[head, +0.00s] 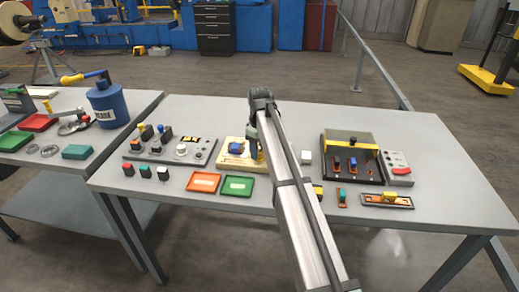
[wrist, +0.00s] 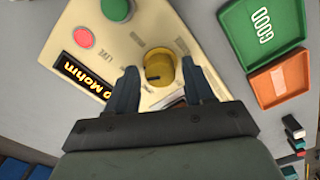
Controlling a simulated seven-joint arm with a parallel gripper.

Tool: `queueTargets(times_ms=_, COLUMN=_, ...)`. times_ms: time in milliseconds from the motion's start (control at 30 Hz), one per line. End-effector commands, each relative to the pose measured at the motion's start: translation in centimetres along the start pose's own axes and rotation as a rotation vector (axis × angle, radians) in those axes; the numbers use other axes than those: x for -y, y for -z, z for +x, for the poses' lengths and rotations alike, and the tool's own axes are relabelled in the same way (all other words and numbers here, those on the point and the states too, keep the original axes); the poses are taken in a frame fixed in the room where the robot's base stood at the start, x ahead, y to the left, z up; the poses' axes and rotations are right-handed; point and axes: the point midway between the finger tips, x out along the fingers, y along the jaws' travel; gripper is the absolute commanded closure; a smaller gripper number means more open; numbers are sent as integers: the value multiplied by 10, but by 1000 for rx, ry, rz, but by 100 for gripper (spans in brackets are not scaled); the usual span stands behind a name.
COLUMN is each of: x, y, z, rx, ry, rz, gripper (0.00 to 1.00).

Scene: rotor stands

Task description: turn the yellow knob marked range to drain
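The yellow knob (wrist: 160,68) sits on a cream instrument panel (wrist: 128,42), with a dark mark on its left side. In the wrist view my gripper (wrist: 163,78) is open, with one finger on each side of the knob's near side. I cannot tell whether the fingers touch it. Small print around the knob is too blurred to read surely. In the head view the cream panel (head: 229,160) lies on the middle table, and my arm hides much of its right side.
The panel also has a red button (wrist: 82,37), a green button (wrist: 115,8) and a display (wrist: 84,75) reading Mohm. A green tray (wrist: 262,35) and an orange tray (wrist: 280,83) lie close by.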

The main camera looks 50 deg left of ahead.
Motion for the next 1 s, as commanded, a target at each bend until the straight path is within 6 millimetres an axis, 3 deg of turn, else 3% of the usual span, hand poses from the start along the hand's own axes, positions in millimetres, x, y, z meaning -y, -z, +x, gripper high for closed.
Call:
queueTargets(times_ms=500, x=0, y=0, z=0, rx=0, ry=0, rz=0, gripper=95)
queueTargets(times_ms=767, x=0, y=0, z=0, rx=0, ry=0, rz=34, gripper=95)
queueTargets(times_ms=1000, x=0, y=0, z=0, rx=0, ry=0, rz=167, gripper=95)
